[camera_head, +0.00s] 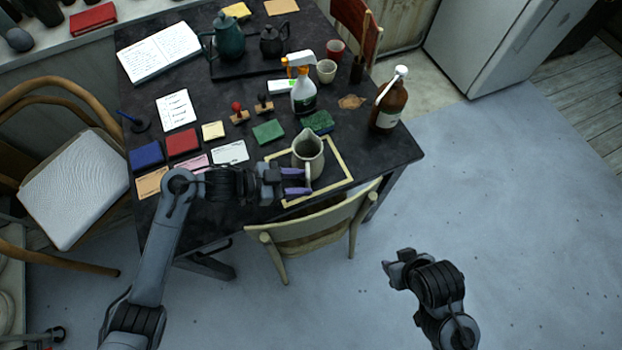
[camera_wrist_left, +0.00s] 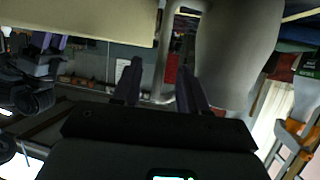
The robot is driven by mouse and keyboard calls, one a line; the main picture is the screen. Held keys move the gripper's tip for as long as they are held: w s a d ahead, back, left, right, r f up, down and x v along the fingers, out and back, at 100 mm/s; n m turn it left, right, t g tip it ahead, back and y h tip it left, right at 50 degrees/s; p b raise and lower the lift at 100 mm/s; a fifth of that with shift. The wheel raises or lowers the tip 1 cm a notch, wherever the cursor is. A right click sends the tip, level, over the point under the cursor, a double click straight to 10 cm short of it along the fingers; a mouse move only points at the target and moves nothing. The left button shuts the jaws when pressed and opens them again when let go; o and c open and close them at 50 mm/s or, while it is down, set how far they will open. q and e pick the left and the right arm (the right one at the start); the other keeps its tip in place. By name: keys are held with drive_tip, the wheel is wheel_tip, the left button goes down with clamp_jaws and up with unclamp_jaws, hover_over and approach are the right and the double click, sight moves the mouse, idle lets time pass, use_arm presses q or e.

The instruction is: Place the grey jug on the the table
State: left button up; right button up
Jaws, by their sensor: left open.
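The grey jug (camera_head: 308,158) stands upright on the dark table (camera_head: 230,210), inside a pale yellow square outline near the front edge. My left gripper (camera_head: 296,182) is open at the jug's near side. In the left wrist view the jug's body (camera_wrist_left: 232,50) fills the upper right, and its handle (camera_wrist_left: 164,65) shows between the two spread fingers of my left gripper (camera_wrist_left: 160,88). I cannot tell whether a finger touches the handle. My right gripper (camera_head: 393,266) hangs over the floor, away from the table; its jaws are too unclear to read.
A chair back (camera_head: 315,222) rises close to the table's front edge. The table's right front corner is clear.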

use_arm(q)
drive_tip(key=p+v, duration=0.1)
drive_tip(key=v, duration=0.7)
idle(0.4)
